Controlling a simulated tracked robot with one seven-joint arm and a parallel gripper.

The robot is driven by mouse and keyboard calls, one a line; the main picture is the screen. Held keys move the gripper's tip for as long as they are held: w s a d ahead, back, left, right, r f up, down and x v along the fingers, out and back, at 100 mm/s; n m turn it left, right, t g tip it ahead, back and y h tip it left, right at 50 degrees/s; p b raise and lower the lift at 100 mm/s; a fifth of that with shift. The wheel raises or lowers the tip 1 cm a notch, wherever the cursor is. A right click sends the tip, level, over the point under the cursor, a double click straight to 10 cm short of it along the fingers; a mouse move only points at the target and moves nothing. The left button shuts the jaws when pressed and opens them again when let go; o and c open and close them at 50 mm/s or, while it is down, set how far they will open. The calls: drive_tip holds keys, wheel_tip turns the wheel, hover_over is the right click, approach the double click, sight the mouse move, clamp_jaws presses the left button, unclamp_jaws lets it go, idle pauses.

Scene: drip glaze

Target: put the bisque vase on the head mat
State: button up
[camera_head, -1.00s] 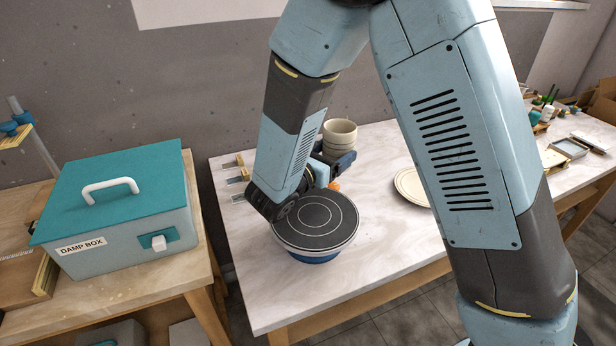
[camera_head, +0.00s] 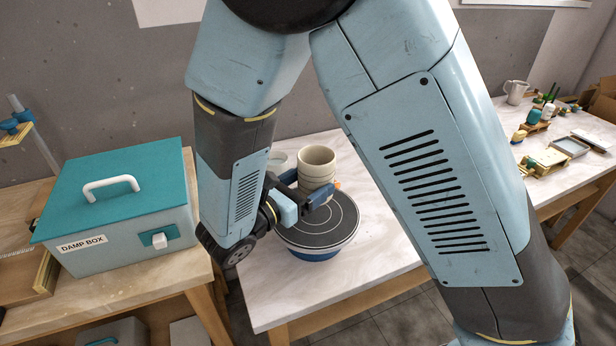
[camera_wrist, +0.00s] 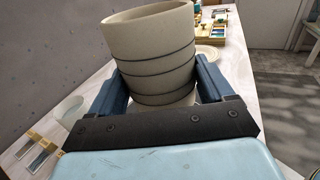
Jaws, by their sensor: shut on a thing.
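The bisque vase (camera_head: 317,164) is a cream, ringed vessel, upright in my gripper (camera_head: 325,190). In the wrist view the vase (camera_wrist: 152,45) sits between the two blue fingers of my gripper (camera_wrist: 162,82), which are shut on it. The head mat (camera_head: 322,226) is a dark round disc with pale rings on top of a blue-based wheel (camera_head: 316,255). In the head view the vase overlaps the mat's far part. Its underside is partly hidden by the fingers, and I cannot tell its height above the mat. The mat is not visible in the wrist view.
A pale bowl (camera_head: 279,160) stands behind my wrist on the marble-topped table (camera_head: 375,265). A teal-lidded damp box (camera_head: 120,200) is on the left bench. A mug (camera_head: 515,92) and small bottles stand at the right. The table's front right is clear.

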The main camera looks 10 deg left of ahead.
drive_tip(key=shift+f, duration=2.25)
drive_tip(key=shift+f, duration=0.5)
drive_tip(key=o, duration=1.3)
